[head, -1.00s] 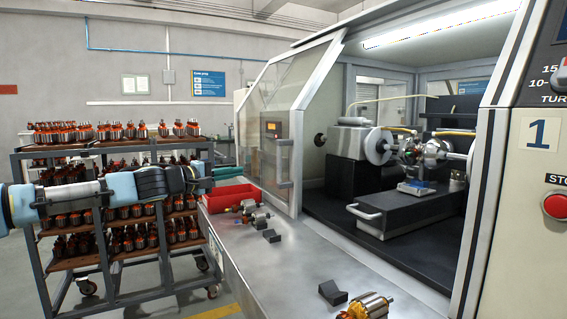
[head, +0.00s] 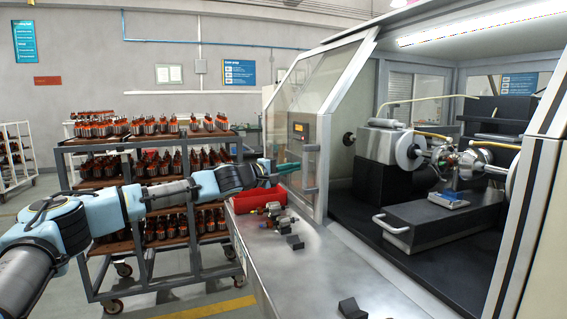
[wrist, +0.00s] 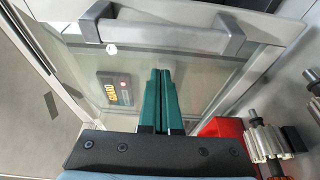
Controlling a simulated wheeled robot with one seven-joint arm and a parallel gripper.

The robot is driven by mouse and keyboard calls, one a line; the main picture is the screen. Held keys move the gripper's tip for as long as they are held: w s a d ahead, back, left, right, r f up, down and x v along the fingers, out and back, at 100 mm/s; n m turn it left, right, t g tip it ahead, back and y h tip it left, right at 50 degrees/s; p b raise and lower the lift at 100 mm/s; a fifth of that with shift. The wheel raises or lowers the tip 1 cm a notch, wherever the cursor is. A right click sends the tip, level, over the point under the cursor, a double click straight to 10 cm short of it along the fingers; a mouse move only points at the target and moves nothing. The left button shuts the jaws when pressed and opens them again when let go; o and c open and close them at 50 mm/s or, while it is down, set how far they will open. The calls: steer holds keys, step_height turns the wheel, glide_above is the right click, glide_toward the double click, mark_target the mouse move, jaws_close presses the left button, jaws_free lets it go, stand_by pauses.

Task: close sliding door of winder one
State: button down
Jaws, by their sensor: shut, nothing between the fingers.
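The glass sliding door (head: 323,150) of the winder stands slid to the left in the head view, with the machine's interior open to its right. Its handle (head: 311,148) is an upright grey bar with dark ends. In the wrist view the handle (wrist: 165,33) crosses the top, in front of the door glass (wrist: 210,72). My gripper (head: 298,166) is beside the handle, on its left in the head view. In the wrist view its green fingers (wrist: 160,72) are together and empty, tips just short of the bar; I cannot tell whether they touch it.
A metal bench (head: 290,268) runs in front of the winder, with a red bin (head: 258,198), armatures and dark blocks (head: 294,242). A cart (head: 72,165) of armatures stands behind my arm. Inside the winder are a spindle (head: 405,150) and a black slide (head: 440,220) with a handle.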

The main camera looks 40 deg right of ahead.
steer(key=s, duration=0.1)
steer(key=s+a+p, duration=0.1)
steer(key=s, duration=0.1)
steer(key=shift+a, duration=0.25)
